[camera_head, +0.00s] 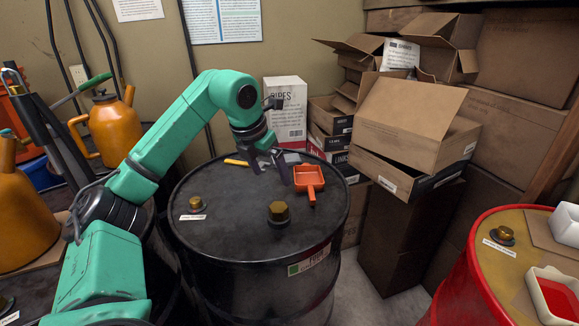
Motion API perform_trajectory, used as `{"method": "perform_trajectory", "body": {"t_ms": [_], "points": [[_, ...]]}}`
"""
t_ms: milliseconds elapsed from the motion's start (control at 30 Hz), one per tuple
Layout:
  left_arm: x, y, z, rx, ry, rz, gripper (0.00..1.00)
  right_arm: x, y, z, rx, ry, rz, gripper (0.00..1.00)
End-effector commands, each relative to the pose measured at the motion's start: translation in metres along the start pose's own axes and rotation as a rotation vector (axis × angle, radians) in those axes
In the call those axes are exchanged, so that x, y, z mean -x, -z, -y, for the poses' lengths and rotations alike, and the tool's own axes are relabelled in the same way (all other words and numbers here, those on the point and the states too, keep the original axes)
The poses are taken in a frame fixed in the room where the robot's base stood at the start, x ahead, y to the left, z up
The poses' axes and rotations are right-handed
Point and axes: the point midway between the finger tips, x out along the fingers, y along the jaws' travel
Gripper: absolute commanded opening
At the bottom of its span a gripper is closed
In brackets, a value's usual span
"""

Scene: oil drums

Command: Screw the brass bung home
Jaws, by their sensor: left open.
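A large hexagonal brass bung (279,211) stands on the front part of the black drum's (230,222) lid. A smaller brass bung (195,203) sits at the left of the same lid, behind a small white label. I cannot tell how far either is screwed in. Another bung (502,234) sits on the red drum at the right. My left gripper (270,167) is open over the back of the black lid, fingers pointing down, behind the large bung and apart from it. I see nothing between its fingers. My right gripper is not in view.
An orange-red scoop-like tray (309,181) lies on the black lid, just right of my left gripper. A yellow stick (236,162) lies behind. Cardboard boxes (415,120) crowd the back right. An orange can (108,128) stands at left.

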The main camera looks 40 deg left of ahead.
Motion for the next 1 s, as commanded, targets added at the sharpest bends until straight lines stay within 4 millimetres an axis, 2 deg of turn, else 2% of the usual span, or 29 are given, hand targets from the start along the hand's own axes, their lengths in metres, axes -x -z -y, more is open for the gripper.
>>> {"method": "perform_trajectory", "body": {"t_ms": [100, 300, 367, 467, 600, 667, 800, 1000], "points": [[-0.014, 0.001, -0.001, 0.001, -0.001, -0.003, 0.95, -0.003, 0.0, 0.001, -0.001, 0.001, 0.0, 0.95], [-0.061, 0.002, 0.0, 0.0, 0.0, -0.004, 0.95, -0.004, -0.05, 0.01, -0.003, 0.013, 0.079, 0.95], [-0.075, 0.001, 0.001, 0.0, 0.001, -0.005, 0.95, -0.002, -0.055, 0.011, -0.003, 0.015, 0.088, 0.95], [-0.099, 0.001, 0.001, 0.0, 0.003, -0.004, 0.95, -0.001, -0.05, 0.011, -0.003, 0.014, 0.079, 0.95], [-0.126, 0.0, 0.002, -0.001, 0.004, 0.0, 0.95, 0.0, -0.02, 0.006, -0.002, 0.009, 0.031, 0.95], [-0.134, 0.0, 0.001, -0.001, 0.003, 0.0, 0.95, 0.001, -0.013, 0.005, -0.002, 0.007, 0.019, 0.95], [-0.143, 0.0, 0.001, -0.002, 0.002, 0.001, 0.95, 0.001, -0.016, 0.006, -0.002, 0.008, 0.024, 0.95], [-0.144, 0.0, 0.001, -0.002, 0.002, 0.002, 0.95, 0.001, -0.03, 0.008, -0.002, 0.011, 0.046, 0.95]]}}
